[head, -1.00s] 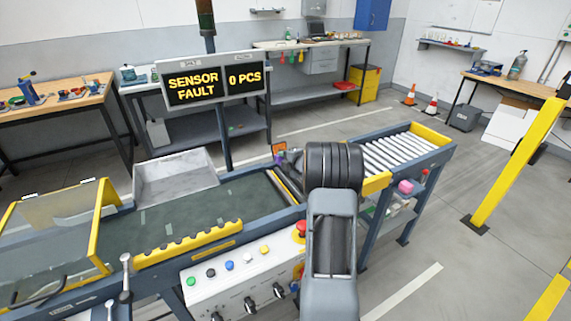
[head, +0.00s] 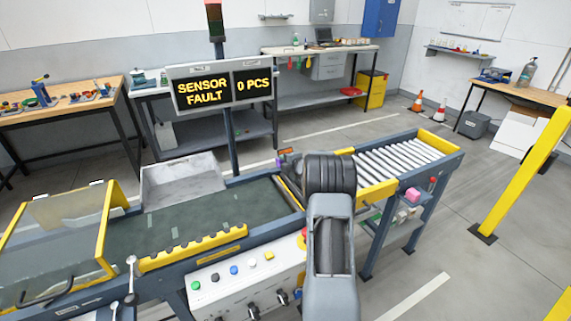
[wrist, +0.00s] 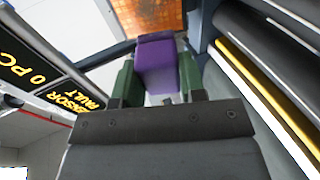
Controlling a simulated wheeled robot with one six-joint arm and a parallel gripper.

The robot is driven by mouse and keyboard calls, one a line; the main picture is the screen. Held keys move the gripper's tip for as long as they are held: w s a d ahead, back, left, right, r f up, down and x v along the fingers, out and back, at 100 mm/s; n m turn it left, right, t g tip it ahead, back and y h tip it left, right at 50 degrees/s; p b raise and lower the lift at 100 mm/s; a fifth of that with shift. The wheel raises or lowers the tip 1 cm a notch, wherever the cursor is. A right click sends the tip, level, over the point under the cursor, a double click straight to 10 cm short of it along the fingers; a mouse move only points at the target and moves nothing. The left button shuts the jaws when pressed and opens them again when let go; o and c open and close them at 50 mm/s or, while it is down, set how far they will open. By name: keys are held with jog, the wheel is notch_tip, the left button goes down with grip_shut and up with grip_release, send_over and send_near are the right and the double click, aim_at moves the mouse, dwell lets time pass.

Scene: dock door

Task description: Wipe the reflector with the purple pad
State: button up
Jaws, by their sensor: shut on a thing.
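My gripper (wrist: 157,72) is shut on the purple pad (wrist: 156,62), with a green finger on each side of it. The orange reflector (wrist: 150,14) is just beyond the pad at the top of the wrist view; the pad's far end is close to its lower edge. I cannot tell whether they touch. In the head view the reflector (head: 287,151) shows as a small orange patch at the conveyor's far side, with a bit of the purple pad (head: 279,162) beside it. My arm hides most of the gripper there.
The sign (head: 222,86) reading "SENSOR FAULT, 0 PCS" stands on a post behind the conveyor belt (head: 190,218). A grey bin (head: 182,190) is behind the belt. Rollers (head: 400,155) lie to the right. The button panel (head: 245,272) is at the front.

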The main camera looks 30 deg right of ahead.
jog(key=shift+x, duration=1.05)
dwell(0.4)
jog(key=shift+d, duration=0.25)
jog(key=shift+s+d+r+p, duration=0.15)
jog(key=shift+d+p, duration=0.3)
jog(key=shift+d, duration=0.25)
jog(key=shift+s+d+f+p, duration=0.15)
jog(key=shift+d+p, duration=0.3)
jog(key=shift+d, duration=0.25)
jog(key=shift+s+d+r+p, duration=0.15)
jog(key=shift+d+p, duration=0.65)
jog(key=shift+d, duration=1.15)
